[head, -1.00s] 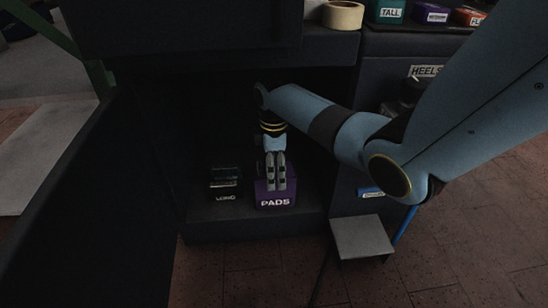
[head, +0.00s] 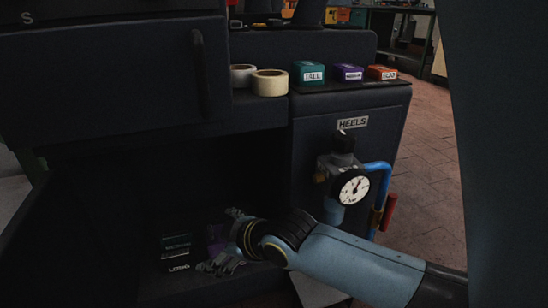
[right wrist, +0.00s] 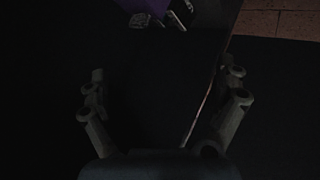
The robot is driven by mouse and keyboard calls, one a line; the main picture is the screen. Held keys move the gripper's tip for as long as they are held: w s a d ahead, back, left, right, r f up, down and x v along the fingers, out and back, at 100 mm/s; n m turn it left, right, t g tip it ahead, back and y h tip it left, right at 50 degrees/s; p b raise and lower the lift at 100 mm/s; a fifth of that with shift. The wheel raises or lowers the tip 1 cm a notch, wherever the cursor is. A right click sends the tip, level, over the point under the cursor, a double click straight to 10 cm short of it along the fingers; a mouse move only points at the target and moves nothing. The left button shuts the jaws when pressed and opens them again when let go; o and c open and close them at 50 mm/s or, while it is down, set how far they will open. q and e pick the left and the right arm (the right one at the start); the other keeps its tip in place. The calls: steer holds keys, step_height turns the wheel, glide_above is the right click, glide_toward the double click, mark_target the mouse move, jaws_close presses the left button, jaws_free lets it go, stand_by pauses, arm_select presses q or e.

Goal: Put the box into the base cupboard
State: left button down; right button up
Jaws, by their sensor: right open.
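The purple box (head: 216,236) is inside the open base cupboard (head: 110,170), mostly hidden behind my right gripper. A corner of it, with part of its white lettering, shows at the top of the right wrist view (right wrist: 158,6). My right gripper (head: 219,242) is at the cupboard opening, in front of the box. Its fingers are spread wide in the right wrist view (right wrist: 163,88), with only dark surface between them and the box beyond. My left gripper is not in view.
A dark box with a white label (head: 176,254) stands left of the purple one. Tape rolls (head: 270,82) and teal (head: 308,73), purple (head: 348,73) and red (head: 382,73) boxes stand above. A pressure gauge (head: 352,187) juts out at right.

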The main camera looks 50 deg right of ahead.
steer(key=s+a+r+m+t, duration=0.1)
steer(key=s+r, duration=0.3)
steer(key=s, duration=0.4)
steer(key=s+a+r+m+t, duration=0.2)
steer(key=s+r, duration=0.3)
steer(key=s, duration=0.4)
steer(key=shift+s+a+r+m+t+y, duration=0.3)
steer(key=shift+m+t+y, duration=0.1)
steer(key=shift+m+t, duration=0.45)
steer(key=shift+d, duration=0.1)
